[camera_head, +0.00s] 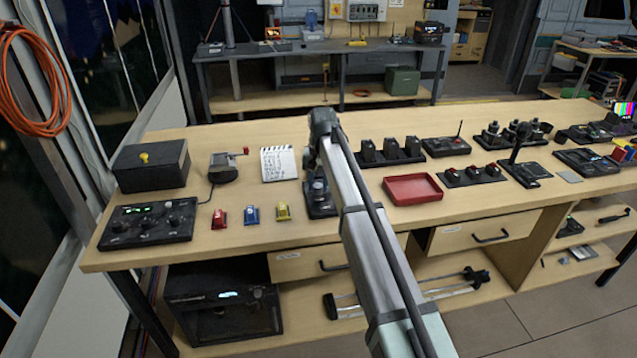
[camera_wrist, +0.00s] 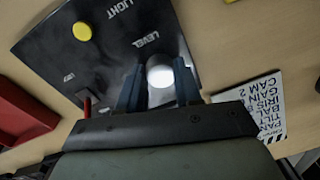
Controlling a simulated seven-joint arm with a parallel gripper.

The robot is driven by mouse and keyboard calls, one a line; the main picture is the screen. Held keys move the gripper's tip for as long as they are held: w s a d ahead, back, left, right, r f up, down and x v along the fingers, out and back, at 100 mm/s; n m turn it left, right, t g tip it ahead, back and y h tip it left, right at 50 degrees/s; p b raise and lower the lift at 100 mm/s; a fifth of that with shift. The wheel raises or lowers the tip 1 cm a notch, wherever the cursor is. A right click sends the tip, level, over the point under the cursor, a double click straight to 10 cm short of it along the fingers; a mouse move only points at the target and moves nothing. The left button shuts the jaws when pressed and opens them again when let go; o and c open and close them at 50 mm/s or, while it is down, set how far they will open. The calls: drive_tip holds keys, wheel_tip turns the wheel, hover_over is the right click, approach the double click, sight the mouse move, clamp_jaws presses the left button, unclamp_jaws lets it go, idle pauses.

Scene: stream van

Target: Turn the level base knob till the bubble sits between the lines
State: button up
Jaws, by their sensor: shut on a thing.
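The level base is a black panel (camera_wrist: 110,50) in the wrist view, with white "LIGHT" and "LEVEL" lettering. In the head view the dark base (camera_head: 319,202) shows only in part behind my arm. A pale, shiny round knob (camera_wrist: 160,72) sits by the word "LEVEL". My gripper (camera_wrist: 158,82) has its two blue fingers shut on this knob, one on each side. A yellow button (camera_wrist: 82,31) is by "LIGHT". A red-tipped switch (camera_wrist: 87,106) is near the panel's edge. The bubble and its lines cannot be seen in either view.
A white lettered card (camera_head: 278,164) lies left of the base. A red tray (camera_head: 412,189) lies to the right. Red (camera_head: 219,218), blue (camera_head: 251,215) and yellow (camera_head: 283,211) small pieces stand in front left. Black box (camera_head: 150,166) and knobbed console (camera_head: 148,222) are at far left.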

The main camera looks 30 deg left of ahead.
sight(321, 186)
drive_tip(key=o, duration=1)
drive_tip(key=shift+o, duration=0.2)
wheel_tip(321, 186, up, 14)
drive_tip(key=shift+w+d, duration=0.15)
drive_tip(key=shift+d, duration=0.15)
drive_tip(key=shift+f, duration=0.1)
